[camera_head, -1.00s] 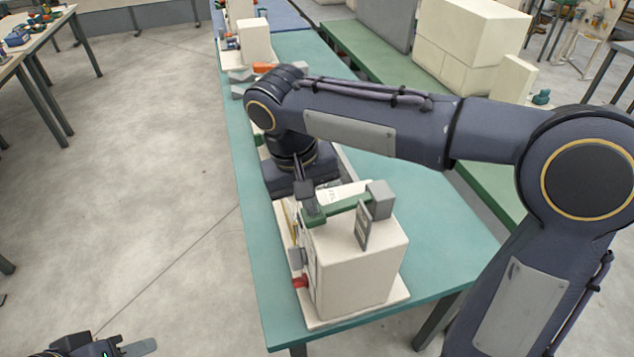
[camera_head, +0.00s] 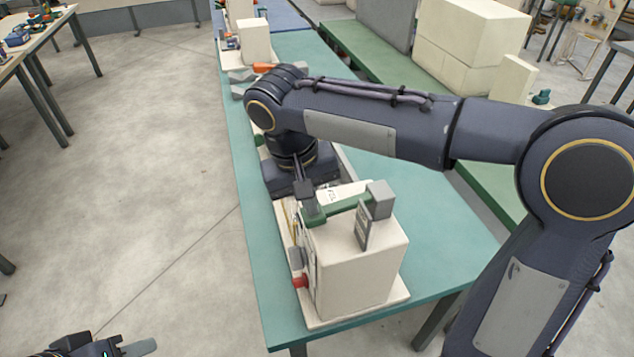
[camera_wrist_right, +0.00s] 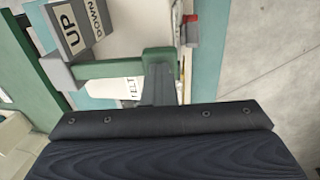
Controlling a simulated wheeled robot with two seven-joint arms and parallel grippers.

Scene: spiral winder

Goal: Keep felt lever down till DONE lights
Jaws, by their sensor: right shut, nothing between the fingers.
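The felt lever (camera_head: 343,208) is a green bar with a grey block at its right end, on top of a cream winder (camera_head: 360,265). My right gripper (camera_head: 306,194) is shut and empty, pointing down at the lever's left end. In the right wrist view its fingers (camera_wrist_right: 158,86) meet or overlap the green lever (camera_wrist_right: 115,69); firm contact cannot be told. A FELT label (camera_wrist_right: 130,88) lies beside the lever. An UP/DOWN plate (camera_wrist_right: 77,25) stands by the grey block. No lit DONE lamp can be made out. My left gripper (camera_head: 118,348) is partly in view at the lower left.
A red button (camera_head: 300,281) is on the winder's left face. The winder stands on a teal bench (camera_head: 440,235), with bare bench to its right. More machines stand farther along the bench. A green bench (camera_head: 360,62) carries cream blocks (camera_head: 470,45). Open floor lies left.

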